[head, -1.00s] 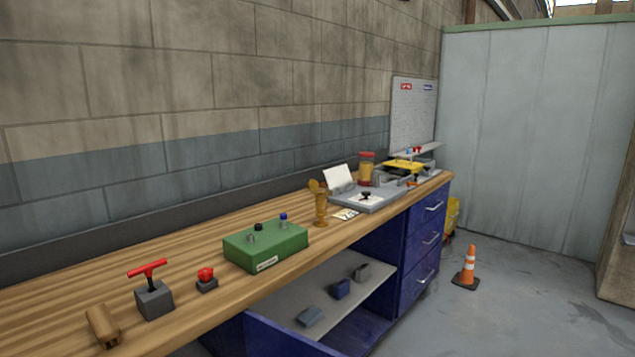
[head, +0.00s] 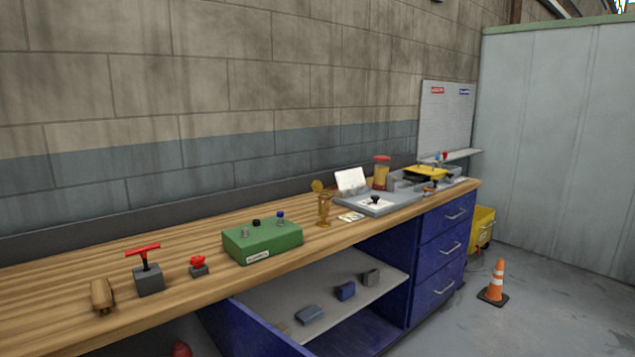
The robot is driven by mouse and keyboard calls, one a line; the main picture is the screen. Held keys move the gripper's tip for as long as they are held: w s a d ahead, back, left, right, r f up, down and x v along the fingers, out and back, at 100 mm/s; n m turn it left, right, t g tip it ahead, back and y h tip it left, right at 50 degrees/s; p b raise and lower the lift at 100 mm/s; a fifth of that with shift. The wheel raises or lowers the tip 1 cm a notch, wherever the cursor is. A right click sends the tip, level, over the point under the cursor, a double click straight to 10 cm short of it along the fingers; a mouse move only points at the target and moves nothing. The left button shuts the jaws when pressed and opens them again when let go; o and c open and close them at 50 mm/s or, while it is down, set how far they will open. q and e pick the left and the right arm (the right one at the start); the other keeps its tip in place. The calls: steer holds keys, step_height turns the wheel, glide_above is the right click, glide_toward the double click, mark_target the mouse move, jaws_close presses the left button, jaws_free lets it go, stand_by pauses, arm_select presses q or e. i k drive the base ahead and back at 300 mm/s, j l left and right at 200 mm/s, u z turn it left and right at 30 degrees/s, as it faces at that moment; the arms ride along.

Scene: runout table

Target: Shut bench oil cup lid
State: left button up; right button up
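The bench oil cup (head: 324,212) is a small brass cup standing upright on the wooden bench, to the right of the green box. Its round lid (head: 317,186) stands raised at the cup's upper left, so the cup looks open. Neither of my grippers shows in the head view.
The wooden bench (head: 60,268) runs along the wall. A green box (head: 262,241), a red T-handle on a grey block (head: 147,277) and a grey plate (head: 385,202) stand on it. An orange cone (head: 495,283) stands on the floor at the right. Open floor lies in front of the drawers.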

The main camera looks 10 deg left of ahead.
mark_target(316, 185)
steer(key=i+l, duration=0.1)
steer(key=l, duration=0.2)
steer(key=i+l+u, duration=0.15)
steer(key=l, duration=0.5)
steer(key=i+l+u, duration=0.1)
steer(key=i+l, duration=0.25)
steer(key=l, duration=0.25)
steer(key=i+l+u, duration=0.15)
steer(key=i+l, duration=0.05)
steer(key=l, duration=0.1)
